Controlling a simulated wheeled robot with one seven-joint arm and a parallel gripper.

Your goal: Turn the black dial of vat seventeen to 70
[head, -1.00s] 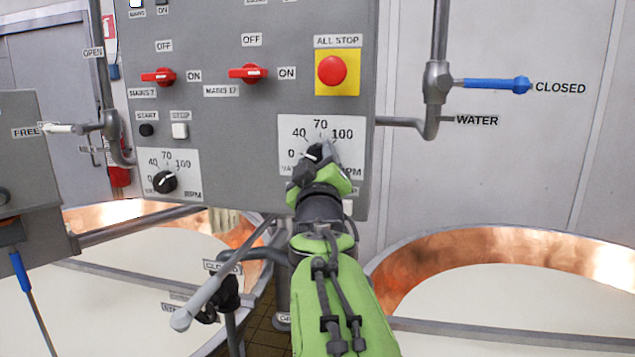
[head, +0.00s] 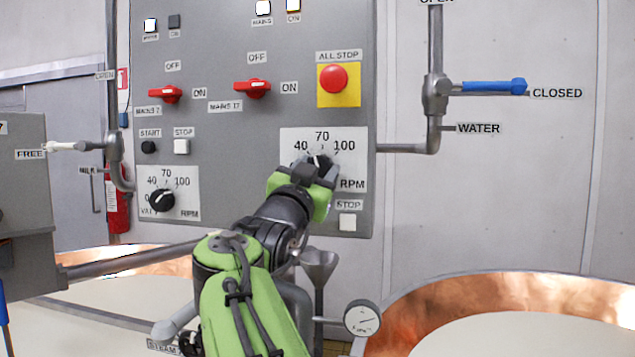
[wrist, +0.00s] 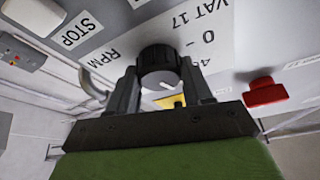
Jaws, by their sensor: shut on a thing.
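The black dial of vat seventeen (head: 321,160) sits on a white scale plate (head: 350,165) marked 40, 70 and 100. My gripper (head: 318,168) is at the dial, partly covering it and the lower left of the plate. In the wrist view, the dial (wrist: 158,62) stands between my two gripper fingers (wrist: 160,92), which are shut on its sides. The plate reads "VAT 17" and "0" there. A white mark shows on the dial's face. In the head view it points roughly upward, towards 70; I cannot read its exact value.
A second black dial (head: 162,200) is at the panel's lower left. Red switches (head: 252,88) and the red all-stop button (head: 333,79) are above. A white stop button (head: 347,222) is just below the plate. A blue-handled water valve (head: 490,87) and copper vat (head: 480,300) are right.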

